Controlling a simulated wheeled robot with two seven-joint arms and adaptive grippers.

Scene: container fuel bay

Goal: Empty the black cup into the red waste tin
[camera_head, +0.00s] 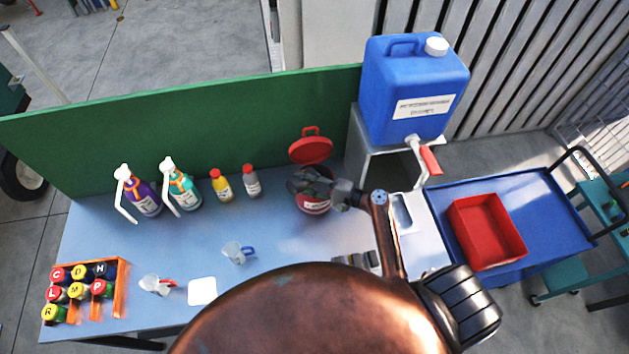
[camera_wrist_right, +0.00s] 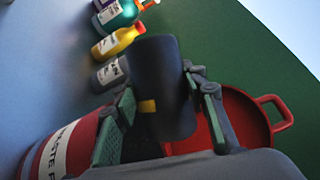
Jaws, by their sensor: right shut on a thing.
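The red waste tin (camera_head: 314,206) stands on the blue table near the green panel, its red lid (camera_head: 311,150) swung up and open behind it. In the right wrist view the tin (camera_wrist_right: 68,148) is at lower left and its lid (camera_wrist_right: 245,118) at right. My right gripper (camera_head: 322,185) is over the tin's mouth, shut on the black cup (camera_wrist_right: 165,80), which sits between the fingers and looks tilted. In the head view the gripper and arm make the cup hard to pick out. The tin's inside and the cup's contents are hidden. My left gripper is out of view.
Spray bottles (camera_head: 141,198) and small bottles (camera_head: 221,186) stand left of the tin. A blue jerrycan (camera_head: 412,90) and red tray (camera_head: 487,232) are right.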

